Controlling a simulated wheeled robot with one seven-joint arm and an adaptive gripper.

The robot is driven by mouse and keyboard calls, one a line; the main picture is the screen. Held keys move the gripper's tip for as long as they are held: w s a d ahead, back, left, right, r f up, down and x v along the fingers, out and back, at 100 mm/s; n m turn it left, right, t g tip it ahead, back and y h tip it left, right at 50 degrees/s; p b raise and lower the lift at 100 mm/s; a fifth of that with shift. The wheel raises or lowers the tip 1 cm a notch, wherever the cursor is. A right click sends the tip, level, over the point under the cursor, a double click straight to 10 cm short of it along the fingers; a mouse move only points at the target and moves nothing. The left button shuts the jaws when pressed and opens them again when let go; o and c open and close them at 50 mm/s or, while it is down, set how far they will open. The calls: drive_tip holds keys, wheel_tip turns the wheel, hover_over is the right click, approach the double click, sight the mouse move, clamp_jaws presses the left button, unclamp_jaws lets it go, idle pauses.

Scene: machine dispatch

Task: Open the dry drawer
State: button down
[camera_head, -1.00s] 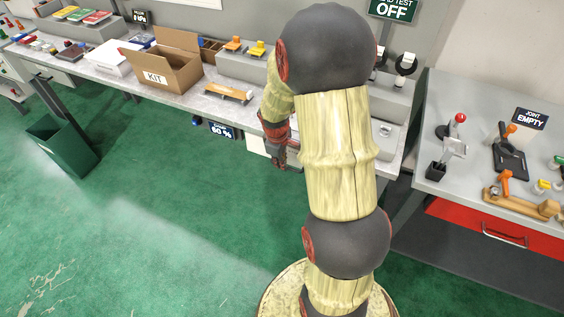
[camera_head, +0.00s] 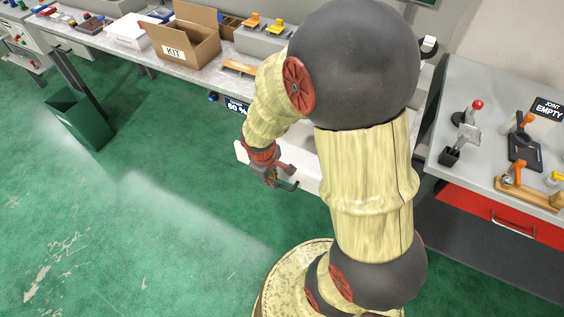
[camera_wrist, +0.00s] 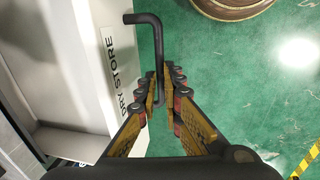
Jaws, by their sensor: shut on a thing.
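The dry drawer (camera_wrist: 85,62) is a white box with a "DRY STORE" label on its front, filling the left of the wrist view. In the head view the white drawer (camera_head: 306,172) sticks out from under the bench, partly hidden by my arm. Its dark bar handle (camera_wrist: 157,42) stands off the front. My gripper (camera_wrist: 161,88) is shut on this handle, with one finger on each side of the bar. In the head view my gripper (camera_head: 274,178) is low in front of the bench, at the handle. The drawer's contents cannot be made out.
The bench (camera_head: 190,72) holds a KIT box (camera_head: 185,45) and an orange-topped piece. A green bin (camera_head: 80,118) stands at the left. A side table (camera_head: 450,165) with a red drawer (camera_head: 470,212) is at the right. The green floor in front is clear.

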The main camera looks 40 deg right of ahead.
drive_tip(key=a, duration=0.1)
drive_tip(key=s+a, duration=0.1)
drive_tip(key=a, duration=0.1)
drive_tip(key=s+a, duration=0.1)
drive_tip(key=shift+a, duration=0.25)
drive_tip(key=shift+w, duration=0.1)
drive_tip(key=c, duration=1.9)
unclamp_jaws()
drive_tip(key=r, duration=0.4)
drive_tip(key=a+r, duration=0.1)
drive_tip(key=r, duration=0.3)
drive_tip(key=s+a+r, duration=0.1)
drive_tip(key=r, duration=0.2)
drive_tip(key=shift+r, duration=0.4)
